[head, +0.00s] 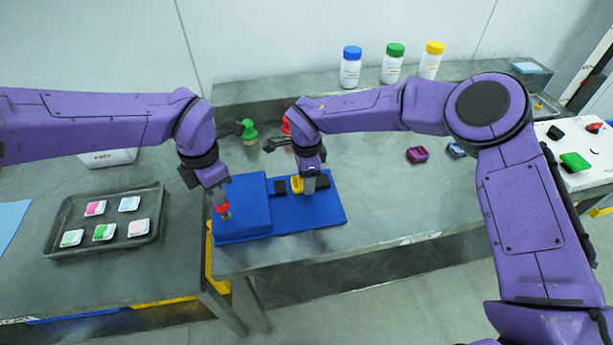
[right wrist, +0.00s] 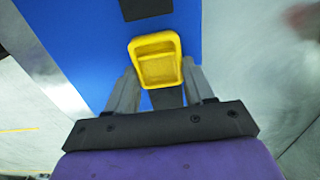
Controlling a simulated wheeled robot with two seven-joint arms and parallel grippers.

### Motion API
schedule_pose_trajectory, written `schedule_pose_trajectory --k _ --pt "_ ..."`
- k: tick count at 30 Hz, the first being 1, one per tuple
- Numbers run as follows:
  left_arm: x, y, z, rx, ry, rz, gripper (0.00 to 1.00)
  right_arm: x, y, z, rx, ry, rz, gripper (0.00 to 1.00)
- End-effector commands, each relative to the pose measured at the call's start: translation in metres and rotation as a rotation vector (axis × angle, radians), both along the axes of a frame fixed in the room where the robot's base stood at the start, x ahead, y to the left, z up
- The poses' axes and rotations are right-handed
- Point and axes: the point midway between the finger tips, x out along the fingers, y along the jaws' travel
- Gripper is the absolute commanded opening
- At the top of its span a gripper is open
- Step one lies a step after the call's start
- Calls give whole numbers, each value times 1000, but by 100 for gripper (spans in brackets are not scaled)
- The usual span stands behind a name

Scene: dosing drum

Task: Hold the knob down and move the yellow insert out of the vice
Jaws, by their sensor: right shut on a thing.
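The yellow insert (head: 297,184) is a small tray-like piece on the blue base of the vice (head: 334,213), between two dark blocks. In the right wrist view the insert (right wrist: 156,62) sits between the two grey fingers of my right gripper (right wrist: 163,85), which is shut on it. One dark vice block (right wrist: 145,8) lies beyond it, the other partly hidden behind it. The red knob (head: 221,209) is at the left end of the raised blue housing (head: 250,207). My left gripper (head: 223,206) is down at the knob; its fingertips are too small to tell open from shut.
A dark tray (head: 50,240) with several small coloured packs is at the left. Bottles with blue, green and yellow caps (head: 434,48) stand on the back ledge. A green-topped item (head: 249,132) stands behind the vice. Bare bench (head: 375,205) lies to its right.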

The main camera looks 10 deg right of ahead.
Motion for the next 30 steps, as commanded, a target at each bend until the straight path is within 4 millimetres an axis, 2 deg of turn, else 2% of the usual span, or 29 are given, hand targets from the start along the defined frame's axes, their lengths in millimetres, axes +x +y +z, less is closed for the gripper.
schedule_pose_trajectory --k 7,8,10,27,30 --pt "-2 1 -21 3 7 0 0 0 0 -1 0 1 0 23" --pt "-1 0 -19 2 6 0 0 0 0 0 0 1 0 18" --pt "-2 1 -19 2 6 0 0 0 0 2 0 0 0 18" --pt "-2 1 -19 2 6 0 0 0 0 55 1 0 -1 18" --pt "-2 1 -19 2 6 0 0 0 0 59 1 0 -1 18"
